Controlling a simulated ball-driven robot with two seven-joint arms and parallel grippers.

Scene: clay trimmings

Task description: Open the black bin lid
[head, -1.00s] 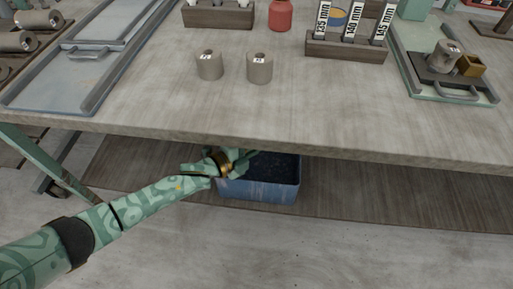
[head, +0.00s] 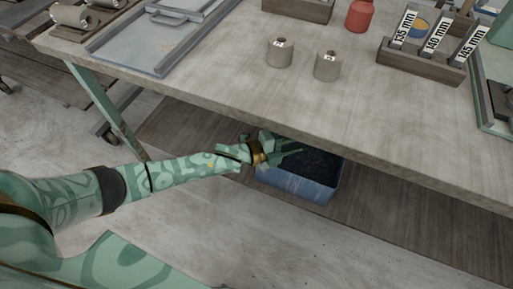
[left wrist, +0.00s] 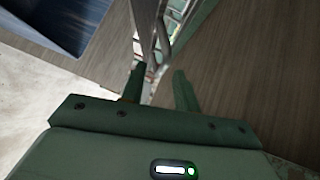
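A blue bin (head: 296,184) stands on the lower shelf under the table, with a dark, speckled surface (head: 312,163) inside its rim. I cannot tell whether that surface is a lid or contents, and I make out no separate black lid. The table edge overhangs close to the bin's back. My left gripper (head: 287,145) is at the bin's back left rim, its fingers apart; touching or not is unclear. In the left wrist view the gripper (left wrist: 159,86) is open with nothing between its fingers, and the bin (left wrist: 72,22) is at upper left. My right gripper is out of view.
The worktable (head: 225,95) overhangs the wooden lower shelf (head: 385,215). On top stand two grey cylinders (head: 280,53) (head: 327,66), a red bottle (head: 360,15), a rack of labelled gauges (head: 420,60) and a metal tray (head: 150,40). Floor in front is clear.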

